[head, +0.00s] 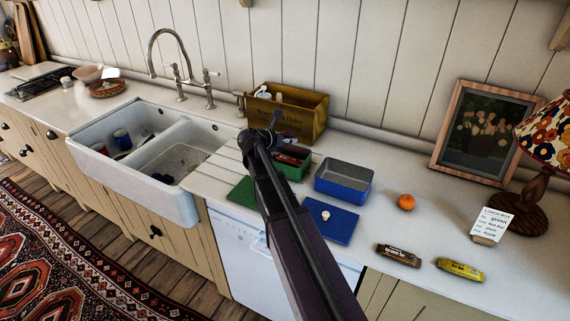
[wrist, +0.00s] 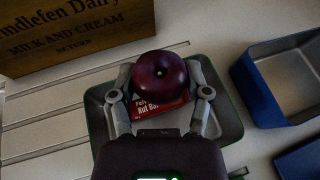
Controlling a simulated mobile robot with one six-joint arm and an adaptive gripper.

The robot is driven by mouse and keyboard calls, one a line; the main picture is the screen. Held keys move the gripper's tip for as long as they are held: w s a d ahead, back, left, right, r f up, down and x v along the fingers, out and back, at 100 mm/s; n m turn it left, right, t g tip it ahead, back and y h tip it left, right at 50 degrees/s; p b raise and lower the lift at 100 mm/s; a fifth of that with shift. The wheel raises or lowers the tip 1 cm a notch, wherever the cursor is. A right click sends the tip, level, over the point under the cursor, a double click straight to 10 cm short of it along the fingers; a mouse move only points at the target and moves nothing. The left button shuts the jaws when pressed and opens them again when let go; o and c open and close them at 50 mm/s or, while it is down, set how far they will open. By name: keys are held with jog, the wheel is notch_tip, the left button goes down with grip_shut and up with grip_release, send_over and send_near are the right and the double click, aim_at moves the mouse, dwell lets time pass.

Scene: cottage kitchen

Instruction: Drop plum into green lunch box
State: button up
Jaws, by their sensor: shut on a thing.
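In the wrist view a dark purple plum (wrist: 161,77) sits between the fingers of my gripper (wrist: 160,92), which is shut on it. The plum is above the green lunch box (wrist: 224,134), apart from its floor as far as I can tell. A red nut bar (wrist: 158,116) lies in that box, partly hidden by the plum and fingers. In the head view my arm hides the plum and part of the green lunch box (head: 301,172). My gripper (head: 268,133) is seen from behind there.
A blue lunch box (head: 342,184) stands right of the green one, its blue lid (head: 330,227) in front. A wooden crate (head: 297,111) stands behind. An orange (head: 407,202), two wrapped bars (head: 398,254) (head: 460,269) and a note card (head: 489,227) are further right. The sink (head: 150,150) is left.

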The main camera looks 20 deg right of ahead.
jog(key=o, duration=1.2)
jog(key=shift+r, duration=0.15)
